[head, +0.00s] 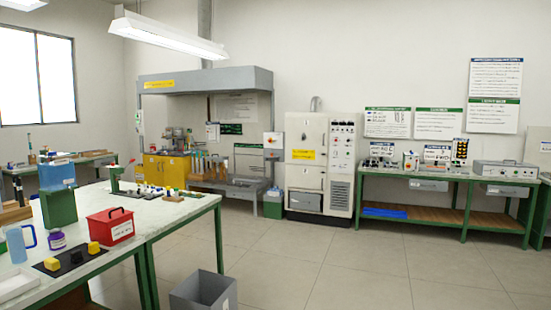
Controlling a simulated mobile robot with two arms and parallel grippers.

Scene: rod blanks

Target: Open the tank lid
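Neither of my grippers is in view. No thing in the head view is clearly marked as the tank, and I cannot tell which one it is. A red box (110,228) with a black handle on top and a white label stands on the near left table; its top looks closed. Under the hood (206,83) at the back wall, a yellow cabinet (166,168) and a grey basin-like unit (243,184) stand side by side. They are too small to show a lid clearly.
The near left table (180,210) also holds a blue jug (19,245), a green block (59,208) and a black plate with yellow knobs (70,261). A grey bin (204,292) stands on the floor beside it. A cream cabinet (306,150) stands at the back. The floor (370,260) is clear.

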